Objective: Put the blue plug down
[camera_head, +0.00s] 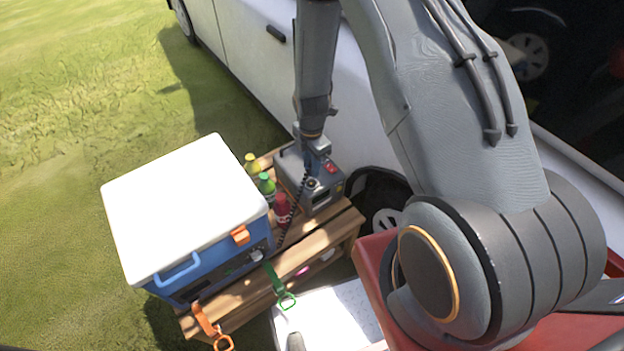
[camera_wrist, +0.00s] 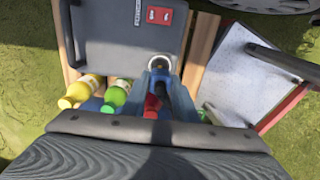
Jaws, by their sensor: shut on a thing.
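My gripper (camera_head: 314,136) points down just above the grey power box (camera_head: 326,190) and is shut on the blue plug (camera_head: 319,148). In the wrist view, the blue plug (camera_wrist: 145,86) shows beside a round metal-rimmed part over the near edge of the box's top. The fingers largely hide the plug, and I cannot tell whether it touches the box. A dark coiled cable (camera_head: 295,208) hangs in front of the box and runs down past the bottles. The box has a red switch (camera_wrist: 159,15) on top.
A blue cooler (camera_head: 205,272) with a white lid stands left on the wooden crate table (camera_head: 318,247). Yellow, green and red bottles (camera_head: 267,184) stand between cooler and box. Green and orange straps hang in front. A white car (camera_head: 250,45) is close behind.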

